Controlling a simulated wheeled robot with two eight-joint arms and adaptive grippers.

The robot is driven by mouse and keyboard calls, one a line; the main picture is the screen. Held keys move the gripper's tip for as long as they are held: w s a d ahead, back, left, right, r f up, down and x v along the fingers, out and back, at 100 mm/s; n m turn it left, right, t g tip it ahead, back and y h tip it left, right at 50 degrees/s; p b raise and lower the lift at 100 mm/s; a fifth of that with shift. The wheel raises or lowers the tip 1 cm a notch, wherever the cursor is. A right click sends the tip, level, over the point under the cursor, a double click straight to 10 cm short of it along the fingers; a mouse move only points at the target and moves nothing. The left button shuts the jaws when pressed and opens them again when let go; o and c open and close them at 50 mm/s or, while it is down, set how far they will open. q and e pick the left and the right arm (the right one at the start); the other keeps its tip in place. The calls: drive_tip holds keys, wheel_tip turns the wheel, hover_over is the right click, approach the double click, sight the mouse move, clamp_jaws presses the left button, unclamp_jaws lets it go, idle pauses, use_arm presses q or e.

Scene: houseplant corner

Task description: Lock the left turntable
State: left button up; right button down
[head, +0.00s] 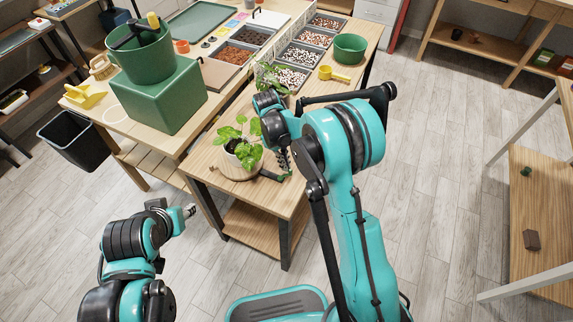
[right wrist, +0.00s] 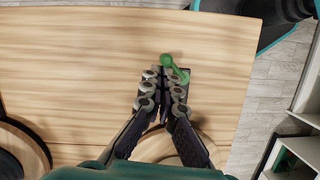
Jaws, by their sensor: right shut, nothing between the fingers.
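My right gripper (head: 283,163) is shut and empty, pointing down at this lever. In the right wrist view its fingers end right next to the green lever (right wrist: 176,69); whether they touch it I cannot tell. Part of a wooden disc (right wrist: 190,150) is below the fingers. My left gripper (head: 190,211) is off the table, its fingers too small to judge.
A second plant (head: 268,78) is farther back, partly hidden by my right arm. Trays of pebbles (head: 292,79), a green bowl (head: 350,48) and a yellow scoop (head: 335,74) are behind. A green block (head: 160,95) with a bucket (head: 145,55) is on the left table.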

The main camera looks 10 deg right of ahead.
drive_tip(key=shift+s+d, duration=0.35)
drive_tip(key=shift+d, duration=0.05)
drive_tip(key=shift+a, duration=0.15)
drive_tip(key=shift+s+a, duration=0.1)
drive_tip(key=shift+a, duration=0.6)
